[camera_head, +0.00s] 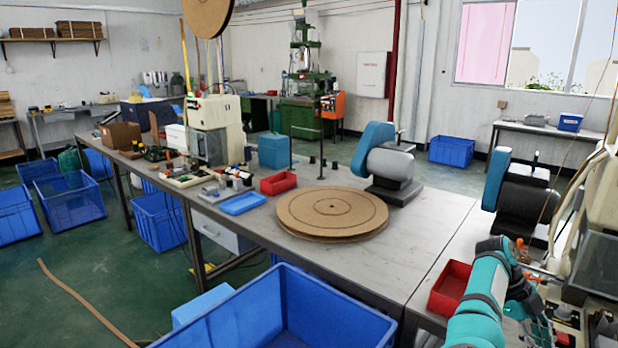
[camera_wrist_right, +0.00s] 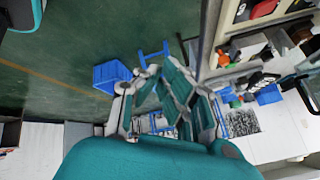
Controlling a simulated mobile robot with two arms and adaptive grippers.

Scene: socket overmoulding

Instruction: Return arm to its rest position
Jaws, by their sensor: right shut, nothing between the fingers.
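My right arm (camera_head: 478,318) comes in at the lower right of the head view, teal with dark joints, and bends over the right end of the workbench. Its far end is crowded against the equipment there, so the gripper is hard to make out in that view. In the right wrist view my right gripper (camera_wrist_right: 160,72) points away from the camera with its teal and grey fingers brought together. It is shut and holds nothing. My left arm and left gripper are in neither view.
A red bin (camera_head: 449,288) sits close beside my right arm on the workbench (camera_head: 425,235). A round brown turntable (camera_head: 332,212) and a blue-and-grey machine (camera_head: 385,163) stand further left. A large blue crate (camera_head: 285,315) is in front. Green floor (camera_head: 100,270) is open at left.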

